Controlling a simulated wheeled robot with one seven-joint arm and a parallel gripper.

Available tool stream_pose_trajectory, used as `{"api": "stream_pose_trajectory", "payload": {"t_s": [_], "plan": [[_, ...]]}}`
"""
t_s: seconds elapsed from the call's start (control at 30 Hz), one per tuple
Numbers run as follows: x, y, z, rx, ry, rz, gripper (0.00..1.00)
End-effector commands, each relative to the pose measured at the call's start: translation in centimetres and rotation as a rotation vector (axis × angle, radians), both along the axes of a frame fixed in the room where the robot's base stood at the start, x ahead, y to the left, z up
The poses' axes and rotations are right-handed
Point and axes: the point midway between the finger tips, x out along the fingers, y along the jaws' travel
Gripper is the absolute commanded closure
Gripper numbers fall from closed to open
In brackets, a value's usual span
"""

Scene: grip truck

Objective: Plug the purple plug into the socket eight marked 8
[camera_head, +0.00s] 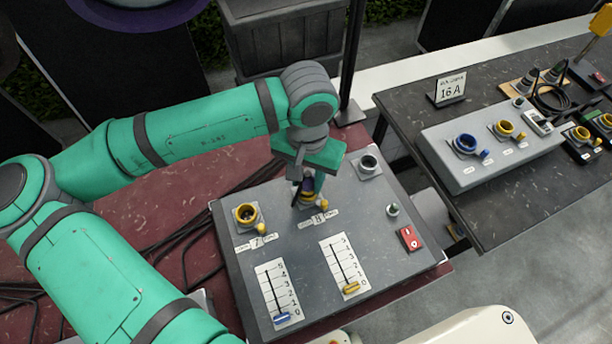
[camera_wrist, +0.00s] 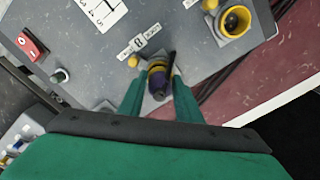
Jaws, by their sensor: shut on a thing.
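The purple plug (camera_head: 306,184) is between the fingers of my gripper (camera_head: 308,191), over the yellow-ringed socket eight (camera_head: 309,204) on the grey panel (camera_head: 285,245). Its label 8 (camera_head: 320,218) lies just in front. In the wrist view the purple plug (camera_wrist: 159,86) is between the two green fingers of my gripper (camera_wrist: 157,78), lined up with the yellow ring. The label 8 (camera_wrist: 138,43) shows there too. The plug meets the socket, but its depth in it is hidden. My gripper is shut on the plug.
Socket seven (camera_head: 246,213), with a yellow ring, is left of socket eight. A grey socket (camera_head: 369,164) is at the back right. Two sliders, a small knob (camera_head: 393,210) and a red switch (camera_head: 408,238) are on the panel. A dark table (camera_head: 500,205) with another socket box stands right.

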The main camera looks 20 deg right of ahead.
Motion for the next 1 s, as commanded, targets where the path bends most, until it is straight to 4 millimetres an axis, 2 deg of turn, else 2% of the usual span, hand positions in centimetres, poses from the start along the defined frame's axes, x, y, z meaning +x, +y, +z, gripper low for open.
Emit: {"api": "stream_pose_trajectory", "payload": {"t_s": [0.57,0.6,0.67,0.87,0.93,1.0], "plan": [[-0.01,0.09,-0.92,-0.001,0.002,0.003,0.94],[0.00,0.12,-0.91,-0.001,0.002,0.003,0.62],[0.01,0.16,-0.90,-0.001,0.001,0.004,0.47],[0.04,0.20,-0.89,-0.001,0.001,0.005,0.47],[0.03,0.19,-0.89,0.000,0.001,0.005,0.35],[0.03,0.18,-0.89,0.000,0.001,0.004,0.34]]}}
